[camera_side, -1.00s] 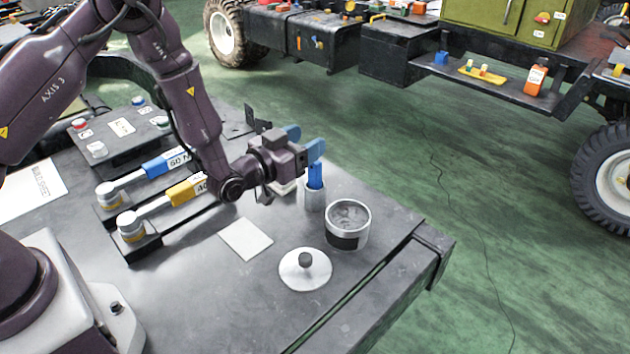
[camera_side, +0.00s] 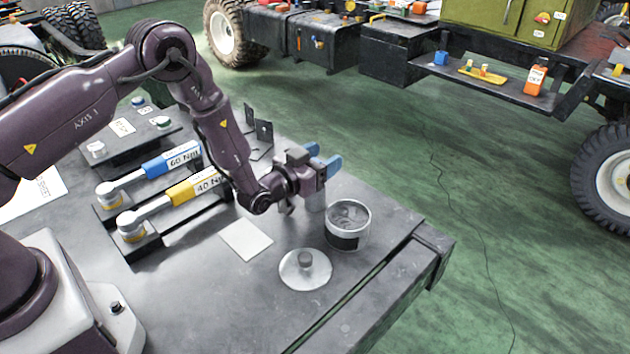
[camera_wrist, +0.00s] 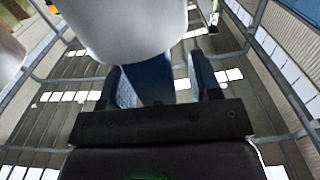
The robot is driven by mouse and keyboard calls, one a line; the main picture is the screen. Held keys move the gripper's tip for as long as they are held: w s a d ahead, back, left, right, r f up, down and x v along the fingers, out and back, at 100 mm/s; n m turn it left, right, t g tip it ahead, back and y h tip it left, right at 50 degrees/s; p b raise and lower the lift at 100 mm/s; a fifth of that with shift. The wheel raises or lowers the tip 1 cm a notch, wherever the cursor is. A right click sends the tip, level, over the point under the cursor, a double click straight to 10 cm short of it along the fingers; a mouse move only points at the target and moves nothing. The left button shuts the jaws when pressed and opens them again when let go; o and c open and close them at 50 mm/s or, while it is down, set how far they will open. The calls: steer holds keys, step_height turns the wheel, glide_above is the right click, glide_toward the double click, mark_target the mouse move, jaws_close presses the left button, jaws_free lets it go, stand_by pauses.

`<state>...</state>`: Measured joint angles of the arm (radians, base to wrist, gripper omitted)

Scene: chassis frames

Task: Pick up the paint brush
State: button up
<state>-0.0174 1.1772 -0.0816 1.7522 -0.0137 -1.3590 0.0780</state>
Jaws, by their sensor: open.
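In the wrist view, the fingers of my gripper (camera_wrist: 158,82) are on either side of the handle, with a gap showing at least on the right. In the side view the brush is hidden behind my gripper, and its bristles are not visible.
Blue (camera_side: 172,162) and yellow (camera_side: 190,189) torque wrenches lie left. The bench's right edge is near.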

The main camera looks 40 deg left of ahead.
steer(key=c, duration=1)
steer(key=shift+r, duration=0.1)
steer(key=shift+r, duration=4.95)
